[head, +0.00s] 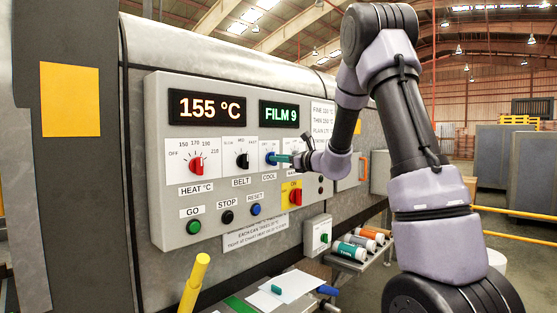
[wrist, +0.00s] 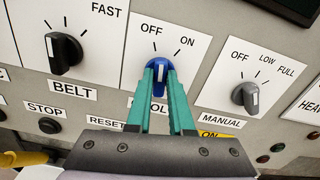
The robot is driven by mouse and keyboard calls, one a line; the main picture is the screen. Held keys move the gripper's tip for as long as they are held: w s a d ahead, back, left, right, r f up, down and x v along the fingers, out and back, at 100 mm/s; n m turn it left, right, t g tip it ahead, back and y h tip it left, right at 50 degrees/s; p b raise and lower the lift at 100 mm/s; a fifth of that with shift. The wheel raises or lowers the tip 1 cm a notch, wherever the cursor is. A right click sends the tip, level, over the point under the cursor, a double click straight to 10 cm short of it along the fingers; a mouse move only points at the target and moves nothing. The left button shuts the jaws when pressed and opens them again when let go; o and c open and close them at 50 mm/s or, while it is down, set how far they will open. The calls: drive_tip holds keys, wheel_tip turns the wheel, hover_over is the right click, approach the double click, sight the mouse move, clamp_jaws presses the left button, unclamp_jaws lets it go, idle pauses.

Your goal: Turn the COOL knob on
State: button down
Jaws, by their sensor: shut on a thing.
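The blue COOL knob (wrist: 159,72) sits on a white plate marked OFF at upper left and ON at upper right in the wrist view. Its white pointer mark stands about upright, between the two words. My gripper (wrist: 161,82) has its teal fingers closed on both sides of the knob and partly hides the COOL label. In the head view the COOL knob (head: 270,157) is on the control panel (head: 160,100), with my gripper (head: 280,158) reaching it from the right.
The black BELT knob (wrist: 65,53) is left of COOL, and a grey OFF/LOW/FULL knob (wrist: 254,90) is to the right. The red HEAT knob (head: 197,165) is farther left. A red knob on a yellow plate (head: 295,197) sits below.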

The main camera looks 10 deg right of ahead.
drive_tip(key=m, duration=0.7)
drive_tip(key=shift+d+f, duration=0.1)
drive_tip(key=shift+d, duration=0.05)
idle(0.5)
drive_tip(key=c, duration=0.8)
unclamp_jaws()
drive_tip(key=v, duration=1)
drive_tip(key=shift+s+d, duration=0.25)
